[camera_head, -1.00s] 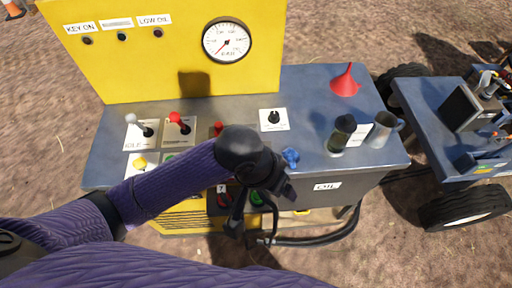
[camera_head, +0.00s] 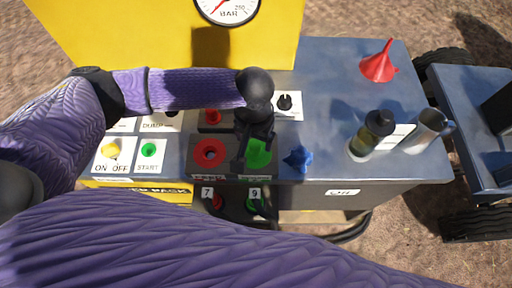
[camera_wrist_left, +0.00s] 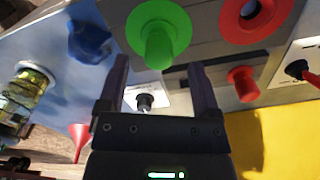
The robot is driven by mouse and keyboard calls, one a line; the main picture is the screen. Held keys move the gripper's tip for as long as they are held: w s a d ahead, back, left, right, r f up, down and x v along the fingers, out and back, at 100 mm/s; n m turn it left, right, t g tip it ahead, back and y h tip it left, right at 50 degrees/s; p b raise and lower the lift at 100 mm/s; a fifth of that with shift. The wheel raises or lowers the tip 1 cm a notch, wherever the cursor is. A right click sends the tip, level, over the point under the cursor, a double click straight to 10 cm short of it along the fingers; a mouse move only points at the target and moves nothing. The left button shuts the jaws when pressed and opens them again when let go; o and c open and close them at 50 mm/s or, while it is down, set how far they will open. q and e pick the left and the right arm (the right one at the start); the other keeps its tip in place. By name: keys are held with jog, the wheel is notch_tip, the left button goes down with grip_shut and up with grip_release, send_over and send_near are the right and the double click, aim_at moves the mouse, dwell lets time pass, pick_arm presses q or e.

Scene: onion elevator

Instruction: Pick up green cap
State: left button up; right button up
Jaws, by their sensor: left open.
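The green cap (camera_head: 258,154) sits on the grey panel of the console, beside a red ring-shaped fitting (camera_head: 209,154). In the left wrist view the green cap (camera_wrist_left: 158,38) is a wide disc with a knob standing out from it. My left gripper (camera_head: 245,152) is over the panel at the cap, partly hiding it from the head camera. In the left wrist view its two fingers (camera_wrist_left: 158,72) are spread, one on each side of the knob's line, with nothing between them. I cannot tell whether they touch the cap. My right gripper is not in view.
A blue knob (camera_head: 298,159) is just right of the cap. A red funnel (camera_head: 379,64), a dark-topped bottle (camera_head: 372,137) and a metal jug (camera_head: 427,131) stand farther right. A yellow gauge panel (camera_head: 130,45) rises behind. Switches lie to the left.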

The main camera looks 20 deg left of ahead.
aim_at(255, 144)
pick_arm(q)
notch_tip(255, 144, down, 4)
jog(key=shift+r+b, duration=0.25)
jog(key=shift+b, duration=0.15)
jog(key=shift+r, duration=0.1)
jog(key=shift+c, duration=0.2)
jog(key=shift+w, duration=0.1)
grip_shut()
jog(key=shift+r, duration=0.1)
